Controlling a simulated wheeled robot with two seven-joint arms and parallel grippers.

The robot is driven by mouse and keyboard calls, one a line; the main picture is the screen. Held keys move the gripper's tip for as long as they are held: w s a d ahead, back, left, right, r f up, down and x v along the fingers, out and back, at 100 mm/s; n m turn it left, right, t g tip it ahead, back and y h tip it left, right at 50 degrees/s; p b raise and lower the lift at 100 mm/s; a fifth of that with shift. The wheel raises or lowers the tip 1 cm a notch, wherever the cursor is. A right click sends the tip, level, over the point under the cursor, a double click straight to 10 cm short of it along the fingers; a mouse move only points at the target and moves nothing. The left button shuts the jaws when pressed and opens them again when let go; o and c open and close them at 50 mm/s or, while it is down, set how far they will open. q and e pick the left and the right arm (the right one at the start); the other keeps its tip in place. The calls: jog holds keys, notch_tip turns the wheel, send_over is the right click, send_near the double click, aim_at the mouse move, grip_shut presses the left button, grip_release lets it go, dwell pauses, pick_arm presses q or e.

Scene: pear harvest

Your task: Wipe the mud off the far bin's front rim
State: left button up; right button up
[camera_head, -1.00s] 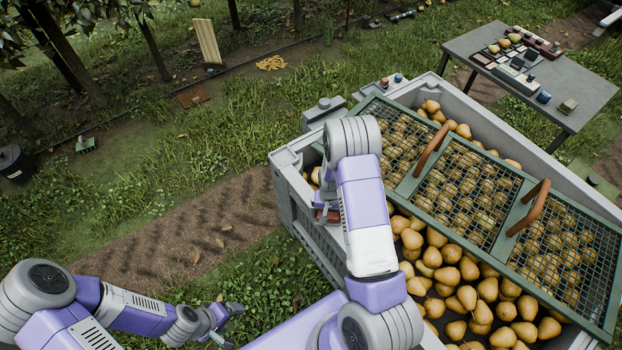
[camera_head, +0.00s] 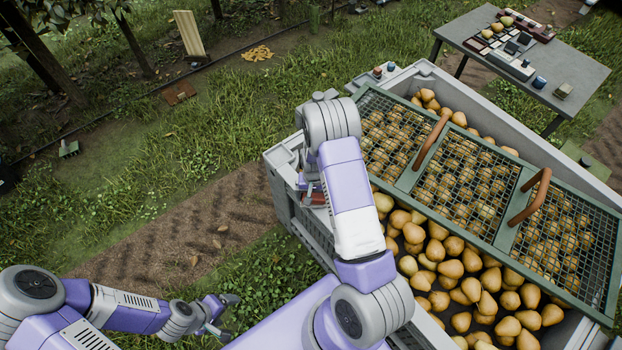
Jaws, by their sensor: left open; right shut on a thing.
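A large grey bin (camera_head: 284,165) full of pears stands at the centre and right. A green-framed mesh cover (camera_head: 404,181) with brown handles lies over much of it. My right gripper (camera_head: 311,188) is at the bin's left-hand rim, near its corner, partly hidden by its own arm. It is shut on a small reddish-brown thing (camera_head: 315,199), which is at the rim; I cannot tell whether it touches. I cannot make out mud on the rim. My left gripper (camera_head: 226,314) is open and empty, low over the grass left of the bin.
A grey table (camera_head: 580,75) with several small items stands at the back right. Small objects (camera_head: 384,69) sit at the bin's far corner. A leaning wooden board (camera_head: 188,34) and trees are at the back left. Grass and a bare soil strip (camera_head: 190,225) lie open on the left.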

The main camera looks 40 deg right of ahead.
jog(key=r+p, duration=0.1)
jog(key=r, duration=0.2)
jog(key=shift+s+r, duration=0.15)
jog(key=shift+s, duration=0.05)
jog(key=shift+w+r+p, duration=0.1)
jog(key=shift+r+p, duration=0.55)
jog(key=shift+r, duration=0.05)
jog(key=shift+r+p, duration=1.1)
jog(key=shift+r, duration=0.4)
